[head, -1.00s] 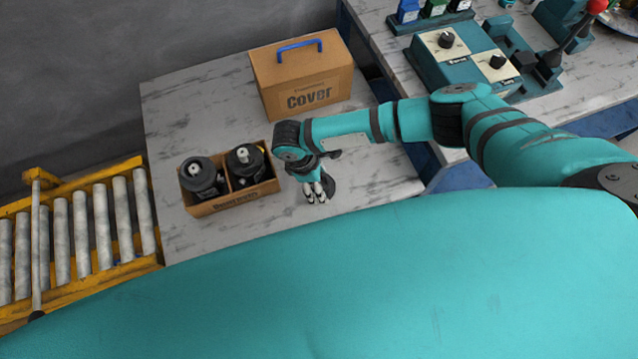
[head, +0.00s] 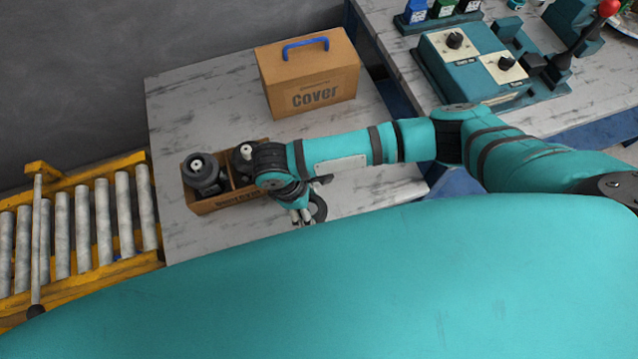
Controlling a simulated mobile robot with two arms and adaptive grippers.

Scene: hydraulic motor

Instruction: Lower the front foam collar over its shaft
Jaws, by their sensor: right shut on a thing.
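My right gripper (head: 302,217) is shut on a dark grey ring, the foam collar (head: 319,208). It holds the collar to the right of and nearer than an open cardboard box (head: 215,204). Two dark motors stand upright in the box, in separate compartments. The left motor (head: 204,172) shows its pale shaft on top. The right motor (head: 240,162) is partly hidden behind my right wrist. The collar is apart from both motors. I cannot tell its exact height above the table. My left gripper is not in view.
A closed cardboard box marked Cover (head: 312,80), with a blue handle, stands at the back of the marble table (head: 200,100). A roller conveyor (head: 80,225) lies at the left. A second table at the right bears a teal control unit (head: 475,65) and a red-knobbed lever (head: 590,30).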

